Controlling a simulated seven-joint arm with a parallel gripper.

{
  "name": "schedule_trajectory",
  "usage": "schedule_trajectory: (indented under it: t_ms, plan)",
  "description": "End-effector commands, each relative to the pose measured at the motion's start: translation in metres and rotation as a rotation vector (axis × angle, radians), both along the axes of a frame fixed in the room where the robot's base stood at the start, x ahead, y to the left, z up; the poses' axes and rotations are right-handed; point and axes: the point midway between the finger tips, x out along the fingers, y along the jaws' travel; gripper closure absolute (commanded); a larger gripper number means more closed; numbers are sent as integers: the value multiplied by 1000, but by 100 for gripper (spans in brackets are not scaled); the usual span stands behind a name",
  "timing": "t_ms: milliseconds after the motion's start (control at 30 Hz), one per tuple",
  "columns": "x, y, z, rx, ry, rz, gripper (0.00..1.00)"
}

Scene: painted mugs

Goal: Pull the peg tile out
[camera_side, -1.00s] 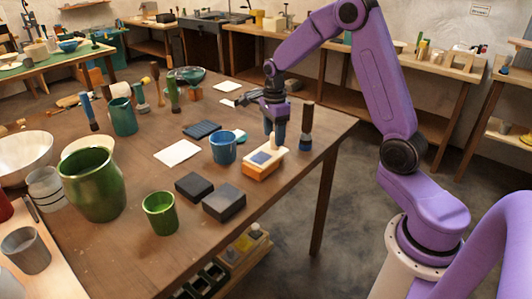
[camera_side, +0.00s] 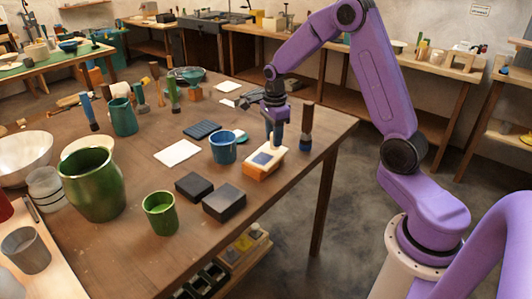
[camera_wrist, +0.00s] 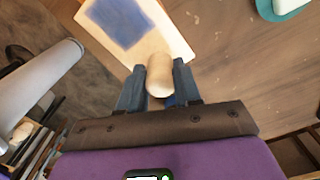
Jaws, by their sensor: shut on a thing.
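The peg tile (camera_side: 262,159) is a cream slab with a blue patch, on top of an orange block (camera_side: 259,173) near the table's right edge. In the wrist view the tile (camera_wrist: 168,29) shows at the top, with its rounded wooden peg (camera_wrist: 160,72) at the near end. My gripper (camera_side: 274,146) points down over the tile's far end, its fingers on both sides of the peg. In the wrist view my gripper (camera_wrist: 157,88) is shut on the peg. The fingers hide most of the peg in the side view. The tile looks level on the block.
A blue mug (camera_side: 223,148) stands close left of the tile. A dark upright brush (camera_side: 306,128) stands close right, near the table edge. Two black blocks (camera_side: 224,201) (camera_side: 194,187) and a green cup (camera_side: 159,213) stand nearer. A white sheet (camera_side: 177,153) lies flat to the left.

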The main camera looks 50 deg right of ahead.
Motion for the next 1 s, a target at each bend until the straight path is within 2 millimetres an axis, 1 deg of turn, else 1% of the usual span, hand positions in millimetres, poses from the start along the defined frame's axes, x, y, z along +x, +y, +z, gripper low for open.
schedule_trajectory:
  t_ms: [1000]
  plan:
    - [2, 3, 13, 2, -5, 3, 100]
